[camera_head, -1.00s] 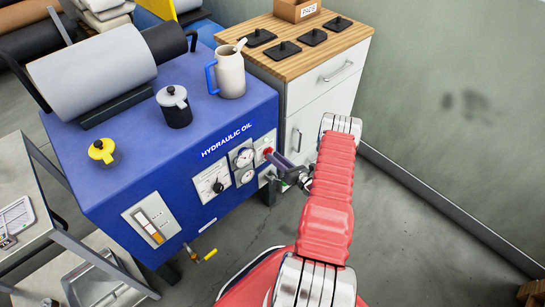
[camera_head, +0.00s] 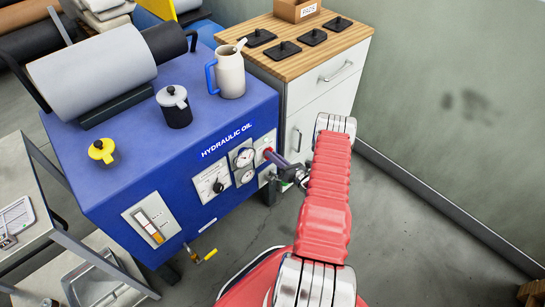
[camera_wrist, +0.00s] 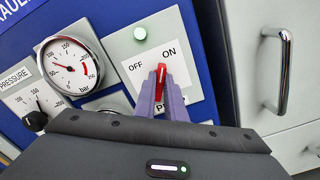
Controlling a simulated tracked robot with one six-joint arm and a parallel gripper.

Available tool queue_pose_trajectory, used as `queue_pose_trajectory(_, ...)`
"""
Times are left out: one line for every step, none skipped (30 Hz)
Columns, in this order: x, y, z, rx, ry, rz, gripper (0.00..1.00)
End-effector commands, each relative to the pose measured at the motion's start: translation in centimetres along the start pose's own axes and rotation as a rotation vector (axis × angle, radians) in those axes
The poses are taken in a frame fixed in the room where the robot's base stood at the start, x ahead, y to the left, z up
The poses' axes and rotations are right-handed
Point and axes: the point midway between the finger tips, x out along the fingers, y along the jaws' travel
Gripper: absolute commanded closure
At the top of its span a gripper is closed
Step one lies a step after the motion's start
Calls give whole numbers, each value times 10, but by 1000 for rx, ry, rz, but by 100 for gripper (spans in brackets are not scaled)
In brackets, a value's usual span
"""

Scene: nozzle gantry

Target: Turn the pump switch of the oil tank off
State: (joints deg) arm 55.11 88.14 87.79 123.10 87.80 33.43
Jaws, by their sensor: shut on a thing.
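The blue oil tank (camera_head: 180,150), lettered "HYDRAULIC OIL", stands left of my arm in the head view. Its pump switch (camera_wrist: 161,74) is a red handle on a white panel marked OFF at left and ON at right, seen in the wrist view. The handle points roughly upward between the two words; its exact setting is hard to tell. My gripper (camera_wrist: 160,92) is shut on the handle, one purple finger on each side. The fingers hide the handle's lower part. A pale green lamp (camera_wrist: 140,33) sits above the words. In the head view my gripper (camera_head: 275,157) reaches the panel from the right.
A pressure gauge (camera_wrist: 70,63) and a black knob (camera_wrist: 35,121) are left of the switch. A white cabinet (camera_head: 325,97) with handles stands close at right. A jug (camera_head: 230,75) and a black canister (camera_head: 174,107) stand on the tank.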

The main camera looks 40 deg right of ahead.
Motion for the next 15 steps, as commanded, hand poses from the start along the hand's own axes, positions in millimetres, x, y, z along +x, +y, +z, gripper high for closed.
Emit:
queue_pose_trajectory(0,-1,0,0,0,-2,100)
queue_pose_trajectory(0,-1,0,0,0,-2,100)
queue_pose_trajectory(0,4,-3,1,0,-3,100)
queue_pose_trajectory(0,2,-2,0,0,-2,100)
queue_pose_trajectory(0,1,-1,-1,0,-2,100)
queue_pose_trajectory(0,1,-1,-2,0,-2,100)
queue_pose_trajectory(0,1,-1,-3,0,-1,100)
queue_pose_trajectory(0,0,-1,-6,0,-1,100)
queue_pose_trajectory(0,0,0,-10,1,-1,100)
queue_pose_trajectory(0,0,0,-14,1,-1,100)
queue_pose_trajectory(0,0,0,-20,1,-1,100)
queue_pose_trajectory(0,0,0,-29,1,-1,100)
queue_pose_trajectory(0,0,0,-37,1,-1,100)
queue_pose_trajectory(0,0,0,-46,1,-1,100)
queue_pose_trajectory(0,0,0,-61,1,-1,100)
